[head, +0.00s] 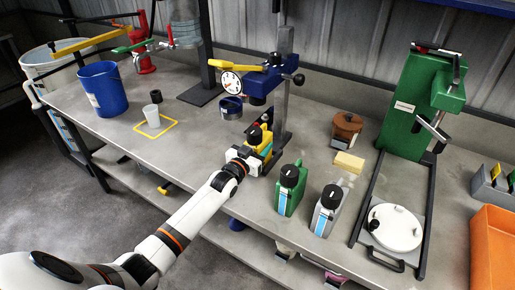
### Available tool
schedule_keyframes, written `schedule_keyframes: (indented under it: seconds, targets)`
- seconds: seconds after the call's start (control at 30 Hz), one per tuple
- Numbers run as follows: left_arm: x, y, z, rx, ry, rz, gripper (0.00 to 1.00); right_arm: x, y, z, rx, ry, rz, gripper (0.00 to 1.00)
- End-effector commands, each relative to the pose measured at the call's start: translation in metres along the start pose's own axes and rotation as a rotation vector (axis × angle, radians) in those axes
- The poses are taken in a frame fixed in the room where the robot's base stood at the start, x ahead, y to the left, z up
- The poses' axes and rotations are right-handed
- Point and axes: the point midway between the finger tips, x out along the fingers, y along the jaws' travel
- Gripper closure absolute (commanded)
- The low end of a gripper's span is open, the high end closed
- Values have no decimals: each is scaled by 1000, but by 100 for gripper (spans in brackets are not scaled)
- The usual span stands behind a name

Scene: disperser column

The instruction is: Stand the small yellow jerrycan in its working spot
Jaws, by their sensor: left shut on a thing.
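The small yellow jerrycan (267,150), with a black cap, is on the grey workbench at the foot of the disperser column (284,85). My left gripper (252,157) reaches in from the lower left and is shut on it, hiding part of its near side. I cannot tell whether the jerrycan touches the bench. My right gripper is not in view.
A green jerrycan (290,190) and a grey jerrycan (327,212) stand close to the right of the gripper. A blue bucket (103,90) stands at the left. A yellow sponge (349,162) and a green press (408,105) are to the right. The bench between outline and column is mostly clear.

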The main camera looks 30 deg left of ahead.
Motion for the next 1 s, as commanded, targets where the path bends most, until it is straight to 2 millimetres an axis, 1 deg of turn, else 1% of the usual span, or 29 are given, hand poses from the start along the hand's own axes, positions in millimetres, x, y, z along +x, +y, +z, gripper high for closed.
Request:
schedule_keyframes:
  seconds: [0.07,0.67,0.7,0.83,0.87,1.0]
  targets:
    - [3,0,2,0,-6,-1,88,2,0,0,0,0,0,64]
    - [17,0,2,0,-5,-1,88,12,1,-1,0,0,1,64]
    - [17,0,2,0,-5,-1,48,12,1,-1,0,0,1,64]
    - [17,0,2,0,-4,0,26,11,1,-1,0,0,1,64]
    - [16,0,2,0,-3,0,24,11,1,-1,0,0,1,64]
    - [16,0,1,0,-2,0,24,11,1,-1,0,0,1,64]
